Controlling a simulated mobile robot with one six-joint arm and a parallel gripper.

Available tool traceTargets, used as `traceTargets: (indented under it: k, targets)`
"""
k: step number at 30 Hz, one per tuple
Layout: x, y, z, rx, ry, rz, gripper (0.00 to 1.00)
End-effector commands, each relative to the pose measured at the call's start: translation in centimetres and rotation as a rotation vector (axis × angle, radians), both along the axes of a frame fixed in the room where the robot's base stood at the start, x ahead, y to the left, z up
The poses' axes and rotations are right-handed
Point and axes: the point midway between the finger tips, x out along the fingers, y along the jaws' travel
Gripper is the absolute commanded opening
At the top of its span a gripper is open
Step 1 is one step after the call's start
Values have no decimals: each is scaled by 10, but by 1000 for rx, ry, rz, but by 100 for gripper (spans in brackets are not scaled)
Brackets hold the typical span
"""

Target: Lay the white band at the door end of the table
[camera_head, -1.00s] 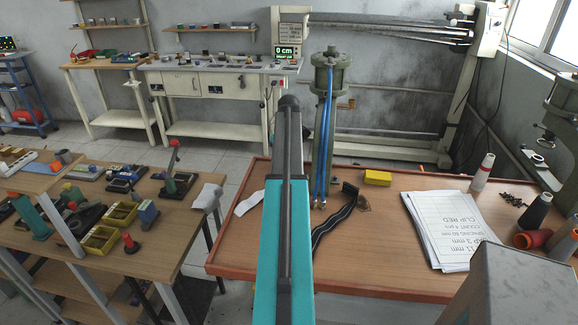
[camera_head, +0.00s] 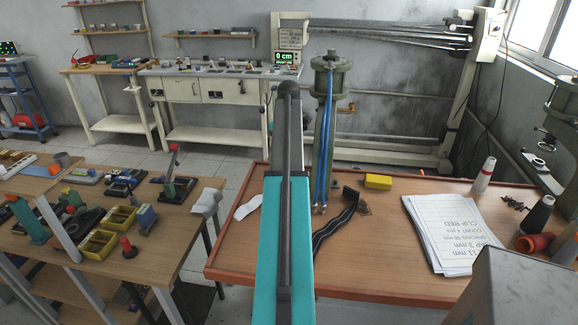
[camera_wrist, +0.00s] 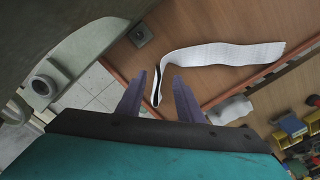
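The white band (camera_head: 249,206) lies on the right-hand wooden table (camera_head: 226,262), near its left edge and partly hidden behind my arm. In the wrist view the white band (camera_wrist: 222,54) is a long, wavy strip with a bent end that shows a dark edge. My gripper (camera_wrist: 157,84) has two purple fingers spread apart. The bent end of the band appears between the fingertips, with a gap on each side. I cannot tell how far below the fingers it is. My arm hides the gripper in the head view.
A black band (camera_head: 334,228), a yellow block (camera_head: 378,181), printed sheets (camera_head: 440,232) and spools (camera_head: 536,213) are on the same table. A green pneumatic column (camera_head: 322,130) stands at its back. A gap separates it from the cluttered left table (camera_head: 165,238), with a white piece (camera_head: 207,201) at its edge.

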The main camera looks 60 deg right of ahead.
Motion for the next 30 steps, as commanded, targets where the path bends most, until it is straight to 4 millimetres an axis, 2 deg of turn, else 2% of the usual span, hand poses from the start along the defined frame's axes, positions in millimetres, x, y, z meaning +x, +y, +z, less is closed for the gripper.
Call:
traceTargets:
  k: [9,15,30]
  targets:
    - [1,-1,41,-1,0,0,34]
    - [0,-1,58,0,-1,0,34]
    - [0,0,62,0,0,0,34]
